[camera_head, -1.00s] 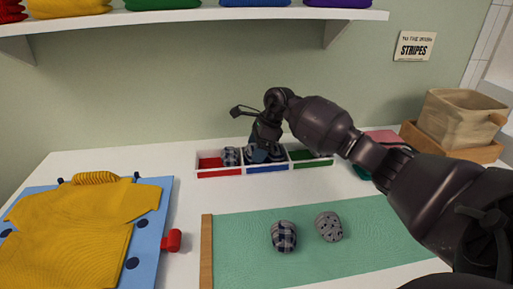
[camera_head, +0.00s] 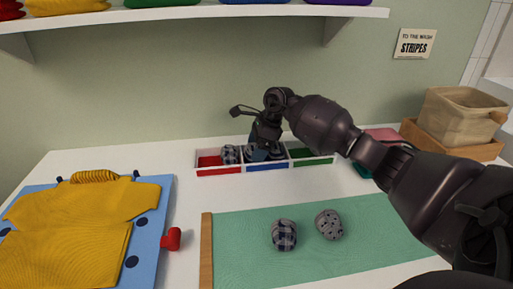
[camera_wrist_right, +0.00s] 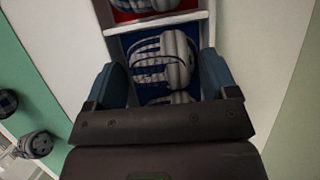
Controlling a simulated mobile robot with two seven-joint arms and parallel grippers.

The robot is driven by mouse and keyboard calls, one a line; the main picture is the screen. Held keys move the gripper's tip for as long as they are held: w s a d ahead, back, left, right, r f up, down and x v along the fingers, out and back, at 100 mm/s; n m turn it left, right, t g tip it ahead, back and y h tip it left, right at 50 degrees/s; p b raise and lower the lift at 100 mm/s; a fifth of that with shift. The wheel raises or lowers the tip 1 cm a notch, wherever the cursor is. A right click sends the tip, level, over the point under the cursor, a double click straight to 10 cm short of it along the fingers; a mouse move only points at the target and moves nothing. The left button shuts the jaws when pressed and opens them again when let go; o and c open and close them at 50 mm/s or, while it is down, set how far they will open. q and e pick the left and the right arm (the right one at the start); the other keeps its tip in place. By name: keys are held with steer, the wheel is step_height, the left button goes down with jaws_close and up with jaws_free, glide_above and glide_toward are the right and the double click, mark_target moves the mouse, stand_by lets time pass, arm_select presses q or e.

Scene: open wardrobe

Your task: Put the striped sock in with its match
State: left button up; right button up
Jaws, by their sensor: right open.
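My right gripper (camera_head: 259,146) is over the middle, blue compartment of the divided tray (camera_head: 246,169). In the right wrist view its two blue fingers (camera_wrist_right: 163,82) are spread apart, with a grey and dark-blue striped sock (camera_wrist_right: 165,60) between them in the compartment. A second striped bundle (camera_wrist_right: 172,98) lies just below it, partly hidden by the gripper body. I cannot tell whether the fingers touch the socks. A checked sock (camera_head: 231,155) sits in the red compartment. A checked sock (camera_head: 284,235) and a spotted sock (camera_head: 329,225) lie on the green mat (camera_head: 380,240). My left gripper is out of view.
The green compartment (camera_head: 312,161) looks empty where visible. A yellow shirt (camera_head: 85,220) lies on a blue board (camera_head: 150,225) at left. A shelf (camera_head: 200,15) overhangs the back.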

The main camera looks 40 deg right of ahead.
mark_target(251, 146)
steer(key=shift+w+r, duration=0.1)
steer(key=shift+r, duration=0.4)
steer(key=shift+o, duration=1.1)
step_height(251, 146, up, 3)
steer(key=shift+r+p, duration=0.15)
steer(key=shift+p, duration=0.4)
steer(key=shift+r, duration=0.45)
steer(key=shift+r+p, duration=0.6)
steer(key=shift+r, duration=1.35)
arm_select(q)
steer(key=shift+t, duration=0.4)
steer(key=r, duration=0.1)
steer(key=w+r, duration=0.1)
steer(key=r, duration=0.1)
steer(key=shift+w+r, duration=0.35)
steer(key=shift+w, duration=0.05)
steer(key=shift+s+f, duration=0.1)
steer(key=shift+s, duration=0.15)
arm_select(e)
steer(key=shift+f, duration=0.1)
